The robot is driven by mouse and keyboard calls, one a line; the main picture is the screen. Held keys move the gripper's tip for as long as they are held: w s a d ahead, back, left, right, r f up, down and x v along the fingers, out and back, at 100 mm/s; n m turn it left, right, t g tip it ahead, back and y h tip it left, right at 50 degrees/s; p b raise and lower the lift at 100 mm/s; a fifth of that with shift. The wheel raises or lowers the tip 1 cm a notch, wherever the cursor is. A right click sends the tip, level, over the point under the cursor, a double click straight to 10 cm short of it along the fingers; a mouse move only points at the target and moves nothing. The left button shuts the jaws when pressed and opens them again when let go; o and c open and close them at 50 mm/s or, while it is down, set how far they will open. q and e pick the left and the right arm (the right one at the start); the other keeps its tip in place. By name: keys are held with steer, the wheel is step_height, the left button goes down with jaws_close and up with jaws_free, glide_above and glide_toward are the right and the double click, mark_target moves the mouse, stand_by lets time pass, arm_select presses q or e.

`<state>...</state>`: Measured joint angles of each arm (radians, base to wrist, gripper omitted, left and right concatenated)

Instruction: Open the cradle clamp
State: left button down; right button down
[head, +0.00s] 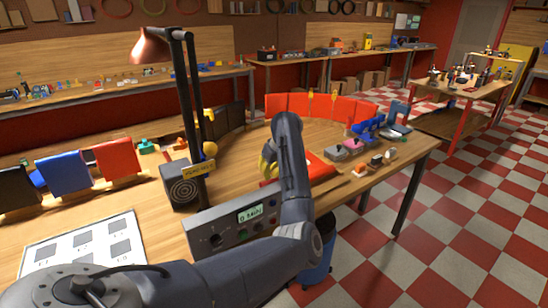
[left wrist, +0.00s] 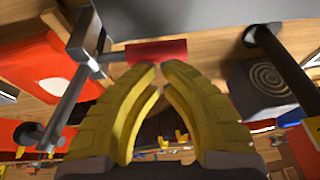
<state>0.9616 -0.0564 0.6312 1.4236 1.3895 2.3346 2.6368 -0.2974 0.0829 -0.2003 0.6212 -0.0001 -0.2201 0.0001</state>
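A clamp-like lever with a red grip (left wrist: 157,52) and grey metal bars (left wrist: 68,108) shows in the left wrist view; I take it for the cradle clamp. The red grip lies across just beyond my left fingertips; whether they touch it I cannot tell. My left gripper (left wrist: 159,68) has yellow fingers whose tips nearly meet, with nothing visible between them. In the head view the left gripper (head: 267,160) hangs low over the bench, partly behind my own arm, which hides the clamp. My right gripper is not in view.
A grey control box with a display (head: 250,212) stands at the bench front. A speaker box (head: 183,191) and black lamp post (head: 186,110) stand left of the gripper. A red piece (head: 318,168) and small parts (head: 352,146) lie to the right. Red bins (head: 325,108) line the back.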

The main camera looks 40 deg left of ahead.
arm_select(q)
steer(key=v, duration=1.2)
steer(key=shift+s+a, duration=0.3)
steer(key=shift+s, duration=0.05)
steer(key=shift+r, duration=0.1)
